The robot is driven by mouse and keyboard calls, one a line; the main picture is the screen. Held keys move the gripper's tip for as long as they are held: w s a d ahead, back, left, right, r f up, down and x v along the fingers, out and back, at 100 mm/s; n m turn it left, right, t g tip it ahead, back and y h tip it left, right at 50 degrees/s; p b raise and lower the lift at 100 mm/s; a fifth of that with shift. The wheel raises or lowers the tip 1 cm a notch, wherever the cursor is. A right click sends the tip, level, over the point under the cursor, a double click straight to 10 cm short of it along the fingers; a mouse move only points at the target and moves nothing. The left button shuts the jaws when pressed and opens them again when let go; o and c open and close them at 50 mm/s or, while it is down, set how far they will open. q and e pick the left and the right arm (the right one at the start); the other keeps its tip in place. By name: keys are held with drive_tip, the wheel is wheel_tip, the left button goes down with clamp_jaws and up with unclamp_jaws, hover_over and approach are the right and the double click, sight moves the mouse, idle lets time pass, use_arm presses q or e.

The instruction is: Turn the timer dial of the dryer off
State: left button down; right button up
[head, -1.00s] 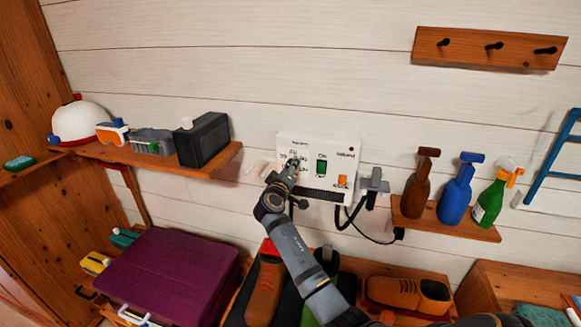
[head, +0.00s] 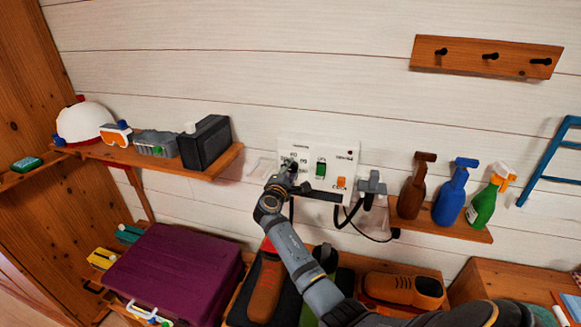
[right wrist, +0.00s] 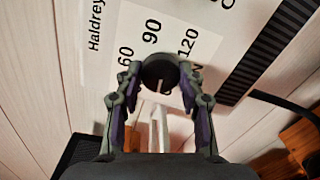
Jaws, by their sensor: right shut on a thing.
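The dryer (head: 342,160) is a white box on the wall with a green switch (head: 321,168) and an orange switch (head: 341,182). Its timer dial (right wrist: 160,74) is a dark round knob with a pale line on it, and the printed 60, 90 and 120 show around it in the right wrist view. My right gripper (head: 289,168) is at the left part of the panel. In the right wrist view its fingers (right wrist: 161,76) are shut on the dial, one on each side. In the head view the gripper mostly hides the dial. My left gripper is out of view.
A left shelf holds a black box (head: 206,143) and goggles (head: 116,134). A right shelf (head: 440,225) holds several spray bottles. A hose and cable (head: 352,216) hang below the dryer. Shoes (head: 402,290) and a purple case (head: 172,270) are below.

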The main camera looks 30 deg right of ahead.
drive_tip(key=shift+n+p, duration=0.9)
drive_tip(key=shift+n, duration=1.1)
drive_tip(key=shift+f, duration=0.1)
drive_tip(key=o, duration=1.2)
drive_tip(key=v, duration=1.2)
drive_tip(key=shift+w+a, duration=0.1)
